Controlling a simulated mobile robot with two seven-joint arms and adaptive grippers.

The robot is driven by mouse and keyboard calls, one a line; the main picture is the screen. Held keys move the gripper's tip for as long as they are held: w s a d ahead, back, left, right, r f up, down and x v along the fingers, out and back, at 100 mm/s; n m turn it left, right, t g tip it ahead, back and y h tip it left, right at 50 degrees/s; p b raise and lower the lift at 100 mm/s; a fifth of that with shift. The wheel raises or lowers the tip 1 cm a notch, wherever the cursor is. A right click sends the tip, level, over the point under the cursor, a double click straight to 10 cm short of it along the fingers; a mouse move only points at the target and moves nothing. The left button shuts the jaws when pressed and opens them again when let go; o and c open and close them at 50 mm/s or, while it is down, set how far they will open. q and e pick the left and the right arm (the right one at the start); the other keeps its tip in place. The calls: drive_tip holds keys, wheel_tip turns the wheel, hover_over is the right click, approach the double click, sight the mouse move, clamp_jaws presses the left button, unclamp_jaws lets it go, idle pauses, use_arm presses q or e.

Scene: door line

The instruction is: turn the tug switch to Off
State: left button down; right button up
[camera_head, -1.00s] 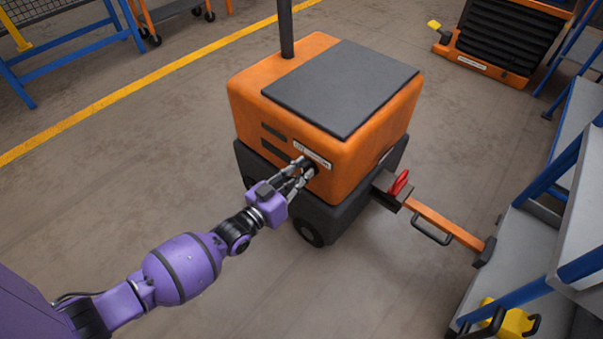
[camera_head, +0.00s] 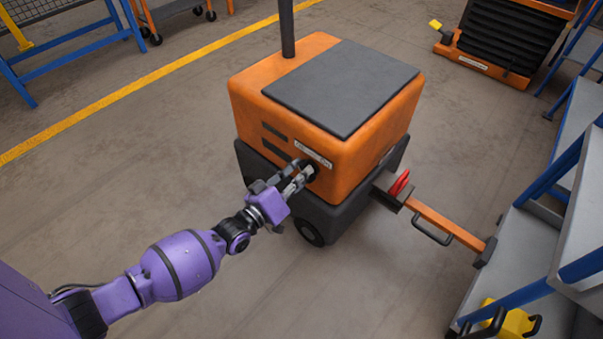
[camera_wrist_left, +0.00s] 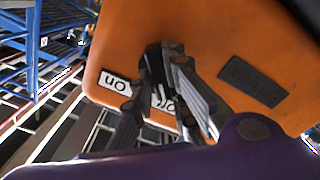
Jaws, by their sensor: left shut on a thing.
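The orange tug (camera_head: 330,110) stands in the middle of the head view, with a dark flat top and a dark lower body. A white label plate (camera_head: 313,155) sits on its near face; in the left wrist view the label (camera_wrist_left: 116,83) reads On, with part of Off beside a finger. My left gripper (camera_head: 307,172) is shut on the dark tug switch (camera_wrist_left: 172,47) just below the label. The fingers hide most of the switch, so I cannot tell which word it points to. My right gripper is not in view.
An orange tow bar (camera_head: 440,222) with a red lever (camera_head: 399,184) extends right from the tug. Blue-framed grey shelving (camera_head: 520,245) stands at the right. A yellow line (camera_head: 150,80) crosses the floor, which is open to the left of the tug.

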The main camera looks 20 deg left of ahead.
use_arm(q)
drive_tip(key=shift+f, duration=0.1)
idle(0.3)
drive_tip(key=c, duration=1.7)
unclamp_jaws()
drive_tip(key=v, duration=1.2)
